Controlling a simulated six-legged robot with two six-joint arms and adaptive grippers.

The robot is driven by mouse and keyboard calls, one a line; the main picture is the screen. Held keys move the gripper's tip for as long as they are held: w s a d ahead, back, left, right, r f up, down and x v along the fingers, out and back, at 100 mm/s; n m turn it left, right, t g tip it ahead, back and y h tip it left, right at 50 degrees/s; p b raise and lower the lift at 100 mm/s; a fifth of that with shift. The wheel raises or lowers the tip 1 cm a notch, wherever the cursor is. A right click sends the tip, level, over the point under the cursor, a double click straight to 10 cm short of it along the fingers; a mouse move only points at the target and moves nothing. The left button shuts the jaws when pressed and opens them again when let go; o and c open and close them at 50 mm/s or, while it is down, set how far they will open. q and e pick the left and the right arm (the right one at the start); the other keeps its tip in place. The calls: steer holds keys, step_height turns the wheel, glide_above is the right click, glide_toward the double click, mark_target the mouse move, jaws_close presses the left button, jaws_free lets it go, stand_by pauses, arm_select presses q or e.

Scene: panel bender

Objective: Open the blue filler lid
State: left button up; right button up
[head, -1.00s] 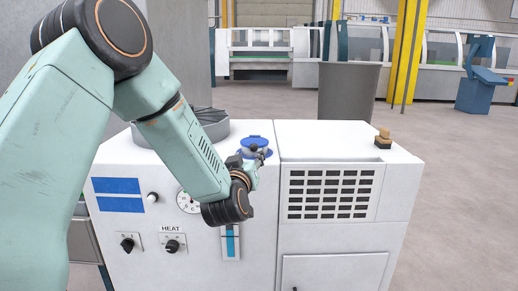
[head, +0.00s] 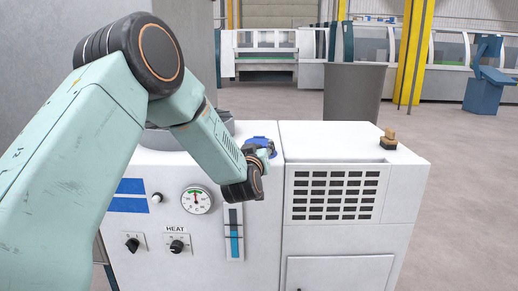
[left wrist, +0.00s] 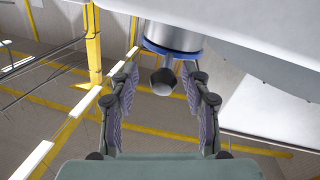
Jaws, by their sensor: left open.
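The blue filler lid (head: 259,139) is on top of the white machine, near its middle, partly hidden behind my left gripper (head: 268,151). In the left wrist view the lid's blue rim (left wrist: 155,49) sits against a silver neck (left wrist: 173,36), and a dark knob (left wrist: 163,78) stands out from it. My left gripper also shows in that view (left wrist: 165,82). It is open, with one finger on each side of the knob and visible gaps on both sides. My right gripper is not in view.
The white machine (head: 340,238) carries a gauge (head: 196,201), knobs and a level strip (head: 234,236) on its front. A small brown-topped button (head: 389,137) stands on its right top. A grey bin (head: 352,93) stands behind. The right part of the machine top is mostly clear.

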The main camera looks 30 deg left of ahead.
arm_select(q)
steer(key=shift+a+f, duration=0.1)
steer(key=shift+a, duration=0.2)
steer(key=c, duration=0.4)
steer(key=shift+d, duration=0.2)
steer(key=shift+c, duration=1.2)
jaws_close()
